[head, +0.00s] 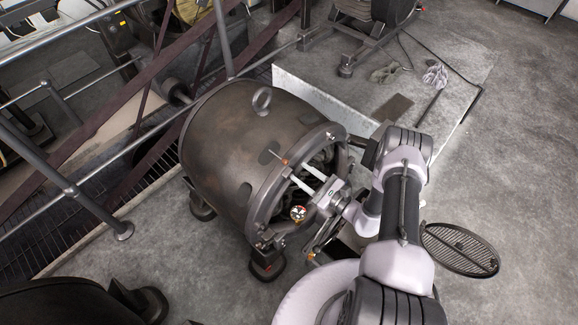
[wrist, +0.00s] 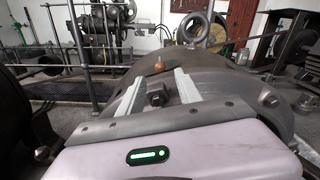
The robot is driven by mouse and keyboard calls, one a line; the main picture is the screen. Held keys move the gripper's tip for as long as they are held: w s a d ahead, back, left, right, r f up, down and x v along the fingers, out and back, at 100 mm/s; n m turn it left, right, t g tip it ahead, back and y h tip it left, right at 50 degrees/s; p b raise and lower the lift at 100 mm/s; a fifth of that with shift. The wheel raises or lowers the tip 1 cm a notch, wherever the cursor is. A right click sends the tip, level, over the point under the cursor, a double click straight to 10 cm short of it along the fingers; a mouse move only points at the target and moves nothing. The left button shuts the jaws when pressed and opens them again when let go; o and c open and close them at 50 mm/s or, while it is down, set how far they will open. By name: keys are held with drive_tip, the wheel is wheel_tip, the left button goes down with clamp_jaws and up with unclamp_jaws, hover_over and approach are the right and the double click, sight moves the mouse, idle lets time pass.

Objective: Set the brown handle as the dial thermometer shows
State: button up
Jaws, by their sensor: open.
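The dynamo (head: 225,140) is a large dark drum with an open round end. A small orange-brown knob, which looks like the brown handle (wrist: 159,64), shows just beyond and between my fingertips in the wrist view. In the head view the handle (head: 283,161) is a tiny spot at the rim's upper edge. My gripper (head: 298,173) is open, with two pale fingers pointing at the rim; they also show in the wrist view (wrist: 160,75). The dial thermometer (head: 298,213) is a small round face with white, red and black below my gripper; its reading is too small to tell.
A lifting ring (head: 262,101) stands on top of the drum. Grey railings (head: 60,185) run along the left. A round grate (head: 460,249) lies at the right. A pale plinth (head: 310,98) stands behind the drum. The floor at right is mostly clear.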

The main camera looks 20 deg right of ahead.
sight(288, 164)
drive_tip(key=b+x, duration=0.1)
drive_tip(key=x, duration=0.5)
drive_tip(key=shift+w+a, duration=0.15)
drive_tip(key=shift+w, duration=0.05)
clamp_jaws()
idle(1.1)
